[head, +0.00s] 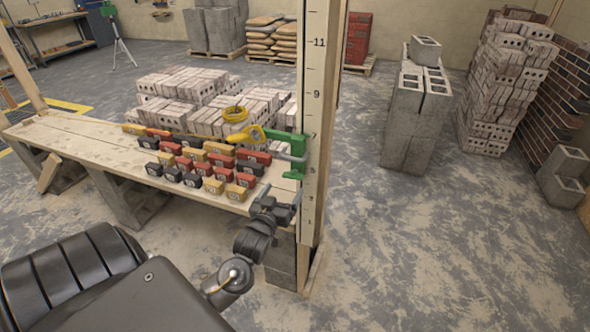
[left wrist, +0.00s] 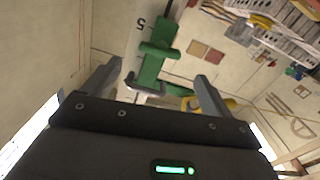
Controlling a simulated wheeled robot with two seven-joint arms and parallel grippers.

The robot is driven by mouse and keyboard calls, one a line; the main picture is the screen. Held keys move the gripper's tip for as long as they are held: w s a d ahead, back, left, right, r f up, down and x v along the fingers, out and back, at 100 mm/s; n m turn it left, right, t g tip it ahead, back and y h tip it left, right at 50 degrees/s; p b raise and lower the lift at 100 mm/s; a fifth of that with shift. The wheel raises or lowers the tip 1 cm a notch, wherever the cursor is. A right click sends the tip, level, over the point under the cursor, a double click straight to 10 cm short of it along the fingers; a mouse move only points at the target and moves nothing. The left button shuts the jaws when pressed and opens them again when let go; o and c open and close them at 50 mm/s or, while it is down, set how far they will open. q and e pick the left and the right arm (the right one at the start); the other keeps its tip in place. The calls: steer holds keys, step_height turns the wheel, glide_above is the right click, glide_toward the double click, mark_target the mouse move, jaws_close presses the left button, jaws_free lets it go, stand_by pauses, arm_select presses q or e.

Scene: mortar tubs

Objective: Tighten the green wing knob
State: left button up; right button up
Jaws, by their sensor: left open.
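A green clamp (head: 297,148) sits against the tall marked wooden post at the right end of the plank bench. The clamp also shows in the left wrist view (left wrist: 157,58), with a grey bent rod beside its lower part. I cannot clearly tell the wing knob apart from the other green parts. My left gripper (head: 284,205) is just below the clamp in the head view, beside the post. In the left wrist view the fingers (left wrist: 160,69) are spread, with the clamp's lower part between them in the picture and nothing held. My right gripper is not in view.
The tall post (head: 312,100) carries number marks. A yellow tool (head: 247,135) lies close left of the clamp. Several red, yellow and black blocks (head: 205,165) cover the bench, with brick stacks (head: 212,87) behind.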

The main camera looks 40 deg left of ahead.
mark_target(292, 177)
arm_select(q)
steer(key=p+x, duration=0.2)
steer(key=x, duration=0.7)
steer(key=shift+w, duration=0.15)
steer(key=shift+p+x, duration=0.4)
steer(key=shift+x, duration=0.35)
steer(key=shift+f, duration=0.1)
steer(key=shift+c, duration=0.2)
